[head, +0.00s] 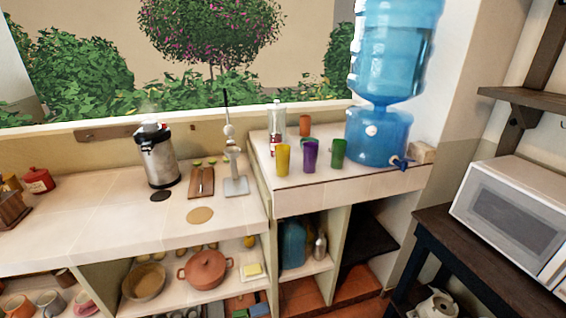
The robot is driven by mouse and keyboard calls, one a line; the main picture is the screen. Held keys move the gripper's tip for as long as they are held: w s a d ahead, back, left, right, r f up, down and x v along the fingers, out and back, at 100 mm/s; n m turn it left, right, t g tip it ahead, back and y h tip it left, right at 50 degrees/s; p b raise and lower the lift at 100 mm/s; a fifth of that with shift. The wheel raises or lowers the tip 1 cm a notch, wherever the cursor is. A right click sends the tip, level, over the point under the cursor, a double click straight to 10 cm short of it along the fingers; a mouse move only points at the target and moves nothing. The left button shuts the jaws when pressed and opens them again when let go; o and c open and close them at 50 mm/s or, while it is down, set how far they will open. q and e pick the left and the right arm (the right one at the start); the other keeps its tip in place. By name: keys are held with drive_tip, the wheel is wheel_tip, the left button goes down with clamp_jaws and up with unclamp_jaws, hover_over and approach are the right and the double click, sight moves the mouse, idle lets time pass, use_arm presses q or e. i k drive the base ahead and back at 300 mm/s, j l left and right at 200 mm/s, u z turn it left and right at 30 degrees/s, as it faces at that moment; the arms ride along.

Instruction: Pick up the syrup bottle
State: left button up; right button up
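No syrup bottle can be told for certain at this size. A tall, pale, clear bottle (278,118) stands upright on the raised tiled counter, behind a yellow cup, with a small red patch near its base. A small grey bottle-like item (320,247) stands in the cubby under that counter, beside a large blue jug (293,244). Neither of my grippers is in view.
Yellow (282,160), purple (310,155) and green (338,154) cups stand before the blue water dispenser (378,138). A steel urn (158,158) and a grey press (235,172) stand on the lower counter. A white microwave (505,215) is at right. The lower counter's front is mostly clear.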

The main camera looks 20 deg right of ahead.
sight(275, 136)
drive_tip(key=i+j, duration=0.15)
drive_tip(key=j, duration=0.2)
drive_tip(key=i+j, duration=0.15)
drive_tip(key=j, duration=0.15)
drive_tip(key=i+j+z, duration=0.1)
drive_tip(key=j, duration=0.25)
drive_tip(key=i+j, duration=0.4)
drive_tip(key=j, duration=0.3)
